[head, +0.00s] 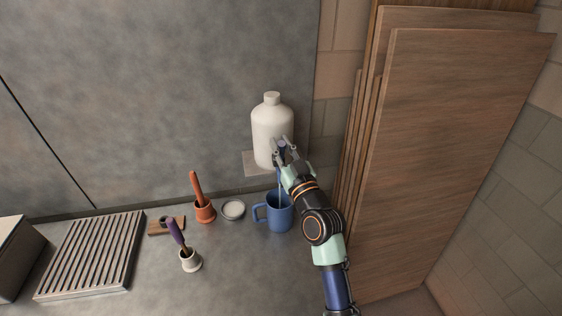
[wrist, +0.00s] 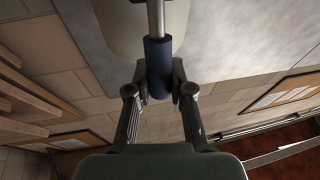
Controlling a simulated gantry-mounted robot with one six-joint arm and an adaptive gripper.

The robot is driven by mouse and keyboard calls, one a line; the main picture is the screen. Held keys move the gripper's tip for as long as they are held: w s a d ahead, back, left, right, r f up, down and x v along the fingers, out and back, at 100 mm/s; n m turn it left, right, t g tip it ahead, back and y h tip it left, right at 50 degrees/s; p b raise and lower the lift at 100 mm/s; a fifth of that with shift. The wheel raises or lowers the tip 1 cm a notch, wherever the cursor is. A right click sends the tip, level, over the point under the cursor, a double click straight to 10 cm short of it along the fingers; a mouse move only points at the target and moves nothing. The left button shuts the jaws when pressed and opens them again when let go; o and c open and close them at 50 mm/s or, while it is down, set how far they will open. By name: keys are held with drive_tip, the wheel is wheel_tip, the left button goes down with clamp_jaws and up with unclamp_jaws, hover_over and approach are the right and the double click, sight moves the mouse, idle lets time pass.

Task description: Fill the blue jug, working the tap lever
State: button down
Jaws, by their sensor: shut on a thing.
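The blue jug (head: 282,216) stands upright on the grey counter below the large cream bottle (head: 272,122), its handle to the left. My gripper (head: 285,150) is at the lower front of the bottle. In the wrist view my gripper (wrist: 160,90) is shut on the blue grip of the tap lever (wrist: 157,56), which sits on a metal rod. A thin pale streak, which looks like a stream, runs from below the gripper to the jug's mouth. My gripper hides most of the tap in the head view. The level in the jug cannot be told.
The bottle stands on a small ledge (head: 252,163). Left of the jug are a small white-filled dish (head: 233,209), a terracotta pot (head: 205,212), a pale pot (head: 190,262) and a slatted rack (head: 92,256). Wooden boards (head: 450,130) lean close on the right.

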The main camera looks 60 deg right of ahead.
idle(0.3)
drive_tip(key=c, duration=1)
unclamp_jaws()
drive_tip(key=shift+s, duration=0.1)
drive_tip(key=v, duration=1.2)
drive_tip(key=shift+f, duration=0.15)
